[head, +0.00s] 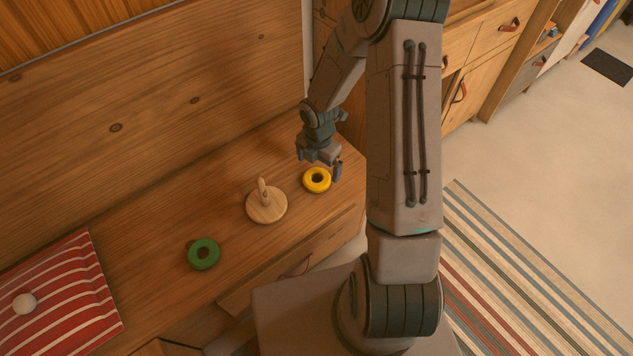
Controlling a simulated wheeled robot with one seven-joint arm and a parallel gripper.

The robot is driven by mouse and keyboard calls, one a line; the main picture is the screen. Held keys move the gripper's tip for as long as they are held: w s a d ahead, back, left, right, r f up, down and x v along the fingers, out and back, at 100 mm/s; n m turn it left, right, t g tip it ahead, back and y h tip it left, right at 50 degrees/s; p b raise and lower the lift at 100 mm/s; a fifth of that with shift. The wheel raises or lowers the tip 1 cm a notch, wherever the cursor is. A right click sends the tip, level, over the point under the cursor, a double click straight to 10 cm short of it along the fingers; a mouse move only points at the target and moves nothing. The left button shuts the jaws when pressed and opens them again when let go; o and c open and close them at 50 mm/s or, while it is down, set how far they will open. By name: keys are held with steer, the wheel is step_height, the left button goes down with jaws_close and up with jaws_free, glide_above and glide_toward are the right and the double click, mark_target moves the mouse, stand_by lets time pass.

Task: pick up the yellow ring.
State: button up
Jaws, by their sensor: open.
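The yellow ring (317,190) lies flat on the wooden counter, towards its right end. My gripper (319,166) is just above and behind the ring in the head view, with its fingers apart and nothing between them. One finger shows close by the ring's right edge; I cannot tell whether it touches. The upper part of the ring is close under the gripper.
A round wooden base with an upright peg (266,207) stands left of the ring. A green ring (204,254) lies farther left. A wooden back panel (150,110) rises behind the counter.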

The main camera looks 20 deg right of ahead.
mark_target(318, 181)
steer(key=shift+w+f+b, duration=0.15)
steer(key=shift+f+b, duration=0.35)
steer(key=shift+f, duration=1.05)
steer(key=shift+w+f+b, duration=0.1)
steer(key=shift+f+b, duration=0.35)
steer(key=shift+f, duration=1.1)
steer(key=c, duration=1.1)
